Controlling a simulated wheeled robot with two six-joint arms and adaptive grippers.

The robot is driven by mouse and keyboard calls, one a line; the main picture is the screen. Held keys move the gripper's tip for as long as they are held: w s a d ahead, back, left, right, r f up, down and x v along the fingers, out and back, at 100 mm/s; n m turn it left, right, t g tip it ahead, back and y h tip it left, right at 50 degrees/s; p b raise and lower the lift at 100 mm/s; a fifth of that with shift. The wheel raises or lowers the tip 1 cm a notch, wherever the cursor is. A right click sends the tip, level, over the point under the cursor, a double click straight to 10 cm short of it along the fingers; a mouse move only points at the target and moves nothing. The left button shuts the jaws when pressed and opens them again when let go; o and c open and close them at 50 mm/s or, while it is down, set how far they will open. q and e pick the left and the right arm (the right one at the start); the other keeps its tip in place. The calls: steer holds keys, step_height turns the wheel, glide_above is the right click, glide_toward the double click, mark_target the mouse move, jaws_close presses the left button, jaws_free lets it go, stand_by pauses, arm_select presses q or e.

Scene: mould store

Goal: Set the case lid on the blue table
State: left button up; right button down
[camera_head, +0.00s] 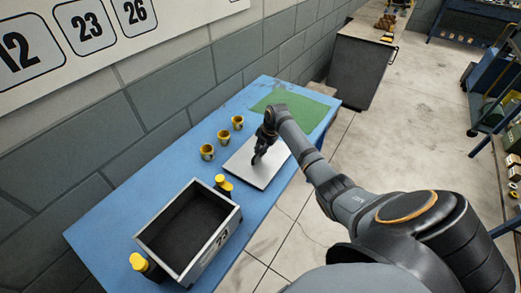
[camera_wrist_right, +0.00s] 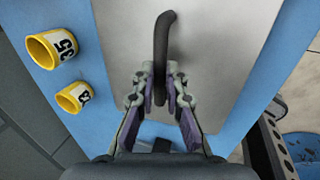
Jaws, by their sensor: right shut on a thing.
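The case lid (camera_head: 245,172) is a flat pale grey panel with a dark bar handle (camera_wrist_right: 164,35). It appears level over the middle of the blue table (camera_head: 120,215); I cannot tell whether it touches the tabletop. My right gripper (camera_head: 257,157) is above the lid, its fingers shut on the handle. In the right wrist view, the lid (camera_wrist_right: 215,45) spreads out beyond the fingers, with blue table on both sides. The open grey case (camera_head: 190,230), dark inside, stands at the table's near end. My left gripper is not in view.
Several yellow things stand on the table: three cups (camera_head: 207,153) left of the lid and yellow-capped bottles (camera_head: 223,184) beside the case. A green mat (camera_head: 290,102) covers the far end. A block wall (camera_head: 150,120) runs along the left.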

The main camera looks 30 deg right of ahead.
steer(key=c, duration=1.4)
jaws_free()
steer(key=shift+r, duration=0.1)
steer(key=b+v, duration=0.1)
steer(key=v, duration=1.1)
